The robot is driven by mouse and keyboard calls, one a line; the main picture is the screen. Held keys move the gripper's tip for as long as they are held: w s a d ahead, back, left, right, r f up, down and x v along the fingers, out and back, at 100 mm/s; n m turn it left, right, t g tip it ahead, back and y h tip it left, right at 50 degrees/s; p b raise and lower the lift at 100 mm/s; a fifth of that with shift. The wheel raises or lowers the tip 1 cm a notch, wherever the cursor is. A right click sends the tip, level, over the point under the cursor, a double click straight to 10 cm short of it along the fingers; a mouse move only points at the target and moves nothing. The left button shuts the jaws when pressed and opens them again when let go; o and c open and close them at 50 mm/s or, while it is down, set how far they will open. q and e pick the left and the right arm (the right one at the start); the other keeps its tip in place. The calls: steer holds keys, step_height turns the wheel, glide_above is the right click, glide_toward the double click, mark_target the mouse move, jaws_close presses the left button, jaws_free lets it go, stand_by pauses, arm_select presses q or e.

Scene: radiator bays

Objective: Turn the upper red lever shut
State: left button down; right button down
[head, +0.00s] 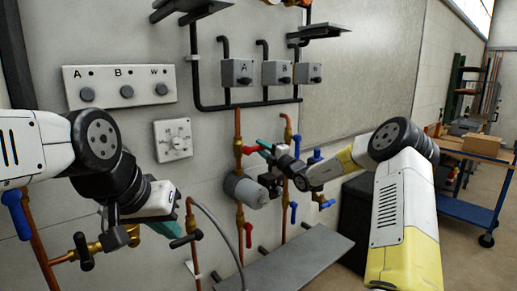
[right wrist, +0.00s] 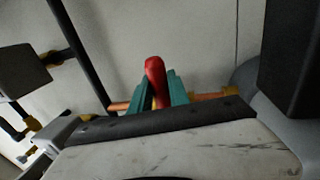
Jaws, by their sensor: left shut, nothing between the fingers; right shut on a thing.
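The upper red lever (head: 251,150) is on a vertical copper pipe in the middle of the head view. It appears to stand across the pipe. My right gripper (head: 265,146) reaches it from the right and is shut on it. In the right wrist view the red lever (right wrist: 155,75) stands between the two teal fingers (right wrist: 161,92), its rounded end showing beyond them. The lever's pivot is hidden there by the gripper. My left gripper (head: 180,228) is shut and empty at the lower left, apart from the red levers.
A lower red lever (head: 248,235) hangs on the same pipe, below a grey round housing (head: 246,189). Blue levers (head: 293,212) are close by on the right. A black-handled valve (head: 84,251) is near my left arm. A grey ledge (head: 290,258) juts out below.

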steer(key=shift+d+f, duration=0.1)
steer(key=shift+f, duration=0.1)
steer(key=c, duration=1.3)
jaws_free()
steer(key=shift+r, duration=0.1)
steer(key=shift+o, duration=0.2)
steer(key=v, duration=0.7)
steer(key=shift+s+d, duration=0.2)
steer(key=shift+s, duration=0.1)
